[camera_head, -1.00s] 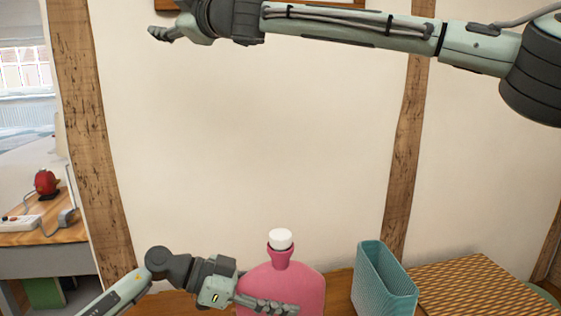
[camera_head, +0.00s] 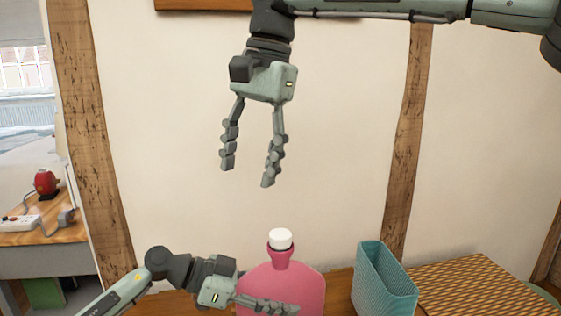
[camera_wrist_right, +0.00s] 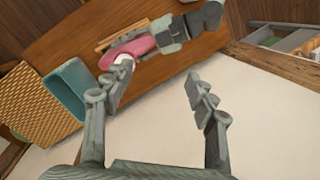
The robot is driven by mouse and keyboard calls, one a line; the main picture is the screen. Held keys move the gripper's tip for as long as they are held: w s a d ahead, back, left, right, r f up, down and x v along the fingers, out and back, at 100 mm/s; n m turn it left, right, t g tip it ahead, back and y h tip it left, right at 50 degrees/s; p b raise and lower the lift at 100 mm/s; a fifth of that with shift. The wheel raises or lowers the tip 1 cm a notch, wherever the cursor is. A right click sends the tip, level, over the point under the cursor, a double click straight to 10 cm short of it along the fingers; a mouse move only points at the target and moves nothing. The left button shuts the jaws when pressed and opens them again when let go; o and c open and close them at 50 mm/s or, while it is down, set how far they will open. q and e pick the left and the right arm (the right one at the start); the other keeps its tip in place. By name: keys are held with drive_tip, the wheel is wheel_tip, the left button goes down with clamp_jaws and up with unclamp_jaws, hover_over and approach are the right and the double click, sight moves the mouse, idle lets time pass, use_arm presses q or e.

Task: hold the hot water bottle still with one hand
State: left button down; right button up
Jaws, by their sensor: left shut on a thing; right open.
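The pink hot water bottle (camera_head: 290,281) with its white cap (camera_head: 280,239) stands upright at the bottom middle of the head view. My left gripper (camera_head: 270,305) is shut on the bottle's body, its fingers lying across the front. The bottle's lower part is cut off by the frame edge. My right gripper (camera_head: 244,176) is open and empty, pointing down above the bottle and slightly left of the cap, with clear space between. In the right wrist view, the pink bottle (camera_wrist_right: 139,46) shows beyond the open right fingers (camera_wrist_right: 155,90), with my left gripper on it.
A teal ribbed bin (camera_head: 384,281) stands right of the bottle on the wooden surface. A woven tan box or mat (camera_head: 470,285) lies further right. A red object (camera_head: 46,183) and a power strip (camera_head: 22,223) sit on a desk at far left.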

drive_tip(key=n+h, duration=0.2)
hover_over(280, 232)
drive_tip(key=shift+d, duration=0.1)
drive_tip(key=shift+f, duration=0.15)
wheel_tip(280, 232, down, 12)
drive_tip(key=shift+r, duration=0.1)
idle(0.3)
